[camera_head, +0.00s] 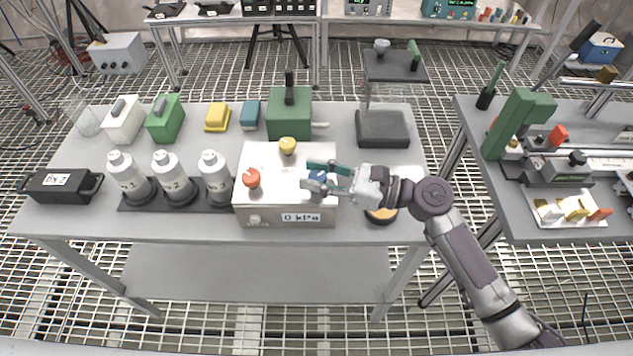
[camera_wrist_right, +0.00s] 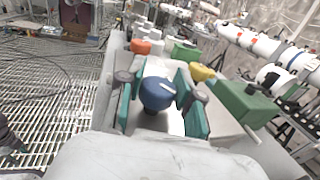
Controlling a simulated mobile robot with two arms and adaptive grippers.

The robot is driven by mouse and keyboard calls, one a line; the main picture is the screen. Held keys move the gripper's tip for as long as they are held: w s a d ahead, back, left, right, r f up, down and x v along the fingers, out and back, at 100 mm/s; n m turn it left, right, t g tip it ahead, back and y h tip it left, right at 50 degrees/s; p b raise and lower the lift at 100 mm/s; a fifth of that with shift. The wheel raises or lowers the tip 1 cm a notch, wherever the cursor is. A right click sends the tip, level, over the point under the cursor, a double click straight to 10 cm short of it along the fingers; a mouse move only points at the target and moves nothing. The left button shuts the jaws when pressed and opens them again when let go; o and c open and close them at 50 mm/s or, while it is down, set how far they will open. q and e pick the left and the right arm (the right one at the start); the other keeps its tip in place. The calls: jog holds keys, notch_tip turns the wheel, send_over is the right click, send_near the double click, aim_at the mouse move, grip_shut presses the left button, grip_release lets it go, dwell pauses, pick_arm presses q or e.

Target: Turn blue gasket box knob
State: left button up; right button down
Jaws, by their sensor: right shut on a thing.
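The gasket box (camera_head: 262,205) is a silver metal box at the front middle of the grey table, with a "0 kPa" label on its front. On its top are a red knob (camera_head: 251,177), a yellow knob (camera_head: 287,145) and the blue knob (camera_head: 317,176). My right gripper (camera_head: 320,179) comes in from the right with its green-padded fingers around the blue knob, shut on it. My left gripper is not in view.
Three white bottles (camera_head: 173,182) stand in a dark rack left of the box. A green box (camera_head: 289,115) with a dark lever stands behind it. A dark press-like stand (camera_head: 383,130) is at the back right. A second table (camera_head: 535,215) stands right of my arm.

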aim_at(317, 177)
jog(key=c, duration=1.9)
grip_release()
jog(key=n+g+b, duration=0.1)
jog(key=n+g, duration=0.1)
jog(key=g, duration=0.1)
jog(key=n+g+b, duration=0.1)
jog(key=n+g, duration=0.1)
jog(key=g, duration=0.2)
jog(key=shift+w+n, duration=0.1)
jog(key=shift+n, duration=0.2)
jog(key=n+g+h+b, duration=0.1)
jog(key=n+g, duration=0.2)
jog(key=g, duration=0.1)
jog(key=n+g+h+b, duration=0.2)
jog(key=g, duration=0.2)
jog(key=shift+n, duration=0.4)
jog(key=shift+s+g, duration=0.2)
jog(key=shift+g, duration=0.3)
jog(key=o, duration=1.2)
jog(key=shift+r, duration=0.15)
notch_tip(317, 177, up, 10)
jog(key=shift+f, duration=0.1)
